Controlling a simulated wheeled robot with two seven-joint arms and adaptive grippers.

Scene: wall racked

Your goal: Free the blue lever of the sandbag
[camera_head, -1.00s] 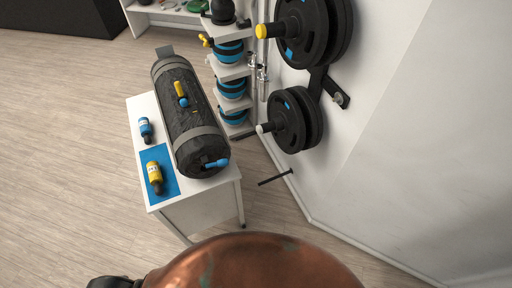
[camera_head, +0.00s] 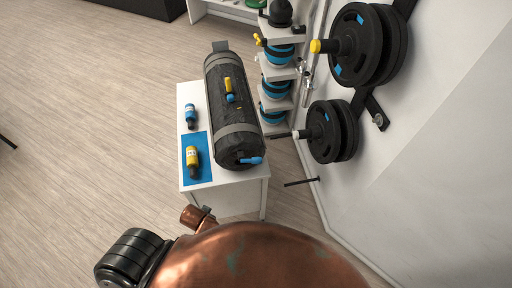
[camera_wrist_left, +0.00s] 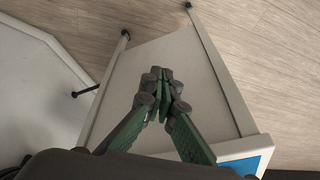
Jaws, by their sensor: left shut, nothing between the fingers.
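The dark sandbag (camera_head: 233,115) lies lengthwise on a small white table in the head view. Its blue lever (camera_head: 251,160) sticks out to the right at the near end. A second lever, yellow with a blue base (camera_head: 229,88), sits on top of the bag. My left gripper (camera_wrist_left: 163,72) shows only in the left wrist view. Its green fingers are together and empty, in front of the white table's side panel (camera_wrist_left: 168,85). The sandbag and its blue lever are out of that view. My right gripper is in neither view.
A blue mat (camera_head: 204,170) on the white table (camera_head: 190,95) holds a yellow bottle (camera_head: 193,161); a blue bottle (camera_head: 190,115) stands behind it. To the right are a shelf of balls (camera_head: 276,88), wall-racked plates (camera_head: 332,131) and a protruding peg (camera_head: 301,182). Floor left is clear.

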